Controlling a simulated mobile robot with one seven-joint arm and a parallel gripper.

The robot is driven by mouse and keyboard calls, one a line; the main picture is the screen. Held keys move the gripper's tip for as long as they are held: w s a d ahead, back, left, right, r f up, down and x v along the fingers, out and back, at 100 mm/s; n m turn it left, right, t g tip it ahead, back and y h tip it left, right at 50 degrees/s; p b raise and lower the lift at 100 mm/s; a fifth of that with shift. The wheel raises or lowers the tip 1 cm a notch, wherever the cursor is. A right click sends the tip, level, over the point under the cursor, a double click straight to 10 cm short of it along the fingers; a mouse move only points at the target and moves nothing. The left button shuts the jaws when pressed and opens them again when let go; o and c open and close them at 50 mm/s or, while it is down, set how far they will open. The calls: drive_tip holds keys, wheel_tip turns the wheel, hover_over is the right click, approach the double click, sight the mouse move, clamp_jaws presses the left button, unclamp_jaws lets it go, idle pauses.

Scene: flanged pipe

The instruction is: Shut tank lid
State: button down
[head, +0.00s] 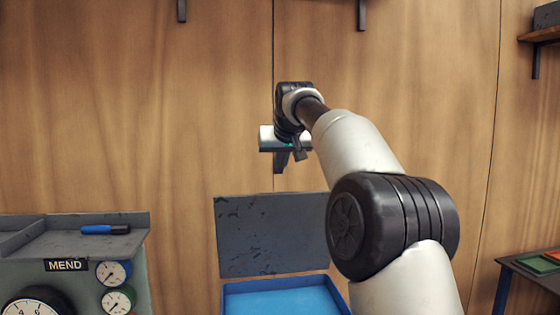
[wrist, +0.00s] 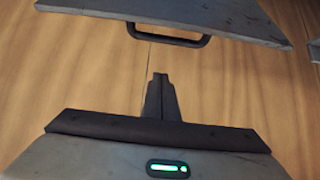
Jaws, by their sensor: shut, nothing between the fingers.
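The tank lid (head: 265,235) is a grey scuffed panel standing raised, nearly upright, at the back of the blue tank (head: 280,300) in the head view. My arm hides its right part. In the wrist view a grey panel, seemingly the lid (wrist: 235,18), crosses the top, with a dark bar handle (wrist: 170,38) on its near edge. My gripper (head: 285,165) is above the lid in the head view, fingers pointing down. In the wrist view my gripper (wrist: 160,80) is shut and empty, its tips apart from the handle.
A wooden wall (head: 110,110) is behind. A dark table (head: 530,270) with coloured pads stands at the right. Space around the gripper looks clear.

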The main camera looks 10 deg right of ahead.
drive_tip(key=shift+w+f+b, duration=0.15)
drive_tip(key=shift+f+b, duration=0.65)
drive_tip(key=shift+f, duration=1.9)
drive_tip(key=shift+f, duration=0.15)
